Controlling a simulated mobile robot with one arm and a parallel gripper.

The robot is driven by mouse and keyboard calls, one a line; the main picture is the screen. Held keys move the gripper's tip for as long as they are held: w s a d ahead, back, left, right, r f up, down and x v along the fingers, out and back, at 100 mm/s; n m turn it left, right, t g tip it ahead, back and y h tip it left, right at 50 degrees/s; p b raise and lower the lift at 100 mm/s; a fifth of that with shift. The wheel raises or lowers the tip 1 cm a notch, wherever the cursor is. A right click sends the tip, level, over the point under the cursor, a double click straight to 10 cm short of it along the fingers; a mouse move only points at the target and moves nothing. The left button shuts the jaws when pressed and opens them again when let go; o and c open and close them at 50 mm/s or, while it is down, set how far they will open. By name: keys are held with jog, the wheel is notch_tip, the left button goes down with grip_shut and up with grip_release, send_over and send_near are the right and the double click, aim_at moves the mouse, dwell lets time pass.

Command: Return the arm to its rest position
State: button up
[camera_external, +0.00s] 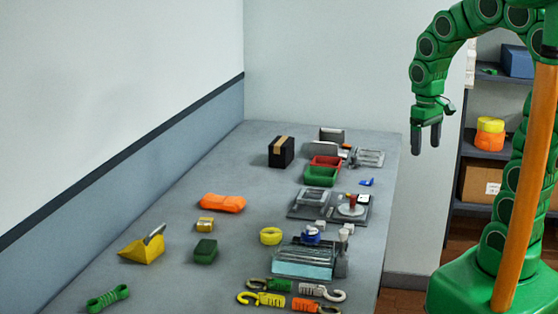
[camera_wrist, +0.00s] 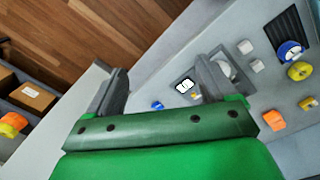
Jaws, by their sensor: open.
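My green arm curves over from the right in the external view. My gripper (camera_external: 428,137) has dark grey fingers that point down. It hangs in the air just off the right edge of the grey table (camera_external: 170,285). The two fingers stand apart with nothing between them. In the wrist view my gripper (camera_wrist: 162,88) is also open and empty, with the table edge and wooden floor beyond it. No object touches the fingers.
The table holds several items: a black box (camera_external: 281,151), red and green bins (camera_external: 320,176), an orange pouch (camera_external: 221,202), a yellow wedge-shaped thing (camera_external: 141,250) and hooks (camera_external: 262,299). A shelf (camera_external: 480,207) with boxes stands at the right. Air around my gripper is clear.

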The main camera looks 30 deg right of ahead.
jog(key=s+d+m+g, duration=0.1)
jog(key=s, duration=1.5)
jog(key=shift+s+d+f+m+g+y, duration=0.15)
jog(key=shift+s+m+g+y, duration=0.1)
jog(key=shift+m+g+y, duration=0.05)
